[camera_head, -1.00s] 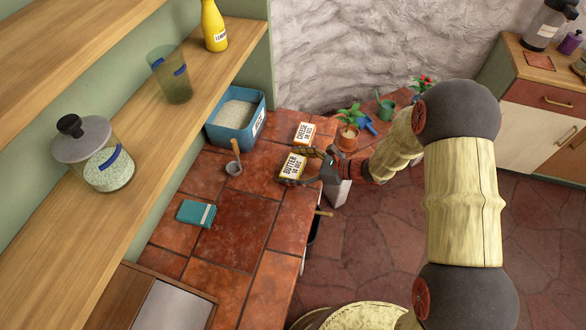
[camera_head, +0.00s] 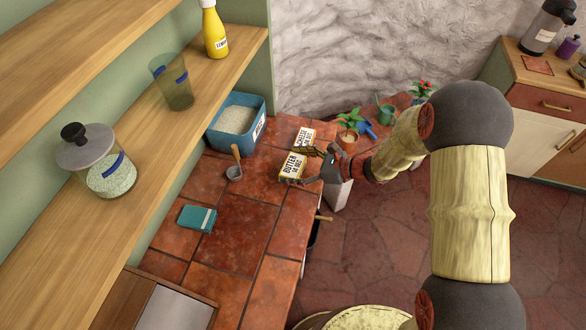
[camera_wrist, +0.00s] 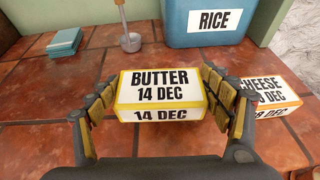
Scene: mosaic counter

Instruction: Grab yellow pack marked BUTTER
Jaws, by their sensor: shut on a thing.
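The yellow pack marked BUTTER (camera_head: 292,166) shows over the right part of the tiled counter in the head view. In the wrist view the butter pack (camera_wrist: 160,93) sits between the two fingers, its label reading BUTTER 14 DEC. My gripper (camera_head: 309,167) is shut on it, with one finger on each side; the gripper also fills the lower part of the wrist view (camera_wrist: 161,100). The pack appears slightly above the tiles, but its underside is hidden. An orange-edged pack marked CHEESE (camera_wrist: 268,97) stands just right of my right finger, and behind the butter in the head view (camera_head: 305,137).
A blue bin labelled RICE (camera_wrist: 208,22) stands at the back by the wall. A small grey cup with a wooden handle (camera_head: 234,172) and a teal book-like box (camera_head: 197,218) lie to the left. The tiles in the middle (camera_head: 240,230) are clear.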

